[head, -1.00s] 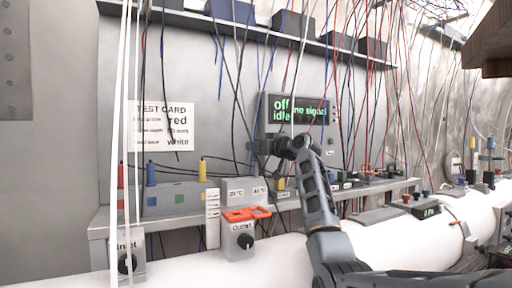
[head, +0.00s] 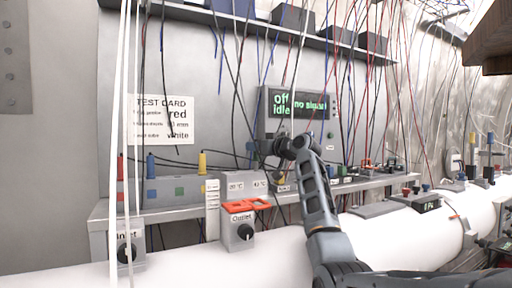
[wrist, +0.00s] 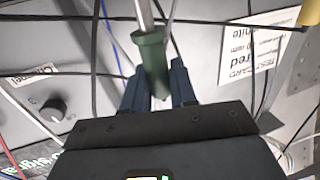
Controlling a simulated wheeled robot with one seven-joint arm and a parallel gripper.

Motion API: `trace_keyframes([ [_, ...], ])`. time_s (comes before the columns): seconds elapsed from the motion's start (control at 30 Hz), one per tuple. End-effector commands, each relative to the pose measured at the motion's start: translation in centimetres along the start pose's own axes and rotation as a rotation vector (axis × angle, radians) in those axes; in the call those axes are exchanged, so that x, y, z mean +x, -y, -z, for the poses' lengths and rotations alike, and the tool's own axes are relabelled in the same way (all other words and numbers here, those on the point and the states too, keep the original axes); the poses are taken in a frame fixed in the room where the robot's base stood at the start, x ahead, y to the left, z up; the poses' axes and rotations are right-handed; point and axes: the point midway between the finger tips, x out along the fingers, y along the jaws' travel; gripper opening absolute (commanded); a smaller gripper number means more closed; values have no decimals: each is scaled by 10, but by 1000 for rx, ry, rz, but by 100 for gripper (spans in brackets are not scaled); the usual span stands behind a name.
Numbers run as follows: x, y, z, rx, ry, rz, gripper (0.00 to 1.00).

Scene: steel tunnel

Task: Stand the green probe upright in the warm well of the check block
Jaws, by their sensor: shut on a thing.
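The green probe (wrist: 152,60) is between the fingers of my gripper (wrist: 158,82) in the wrist view, its metal rod running out past the top edge. In the head view my gripper (head: 262,150) is at the end of the arm, in front of the wall and above the bench; the probe is too small there to make out clearly. The check block (head: 243,183) is a grey block on the bench, below and slightly left of the gripper. Its two front labels show °C values; the right one seems to read 42. Its wells cannot be made out.
Left of the block, a grey rack (head: 165,193) holds red, blue and yellow probes (head: 202,163). An orange-red frame (head: 246,205) sits above the outlet box (head: 238,232). Many thin cables hang around the arm. A display (head: 298,107) is on the wall behind.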

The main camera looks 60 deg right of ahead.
Motion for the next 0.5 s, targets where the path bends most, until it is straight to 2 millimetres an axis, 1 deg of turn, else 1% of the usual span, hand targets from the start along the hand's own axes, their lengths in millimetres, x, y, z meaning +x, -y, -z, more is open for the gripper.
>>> trace_keyframes([
  [0.5, 0, 0, -13, 0, 0, 0, 0],
])
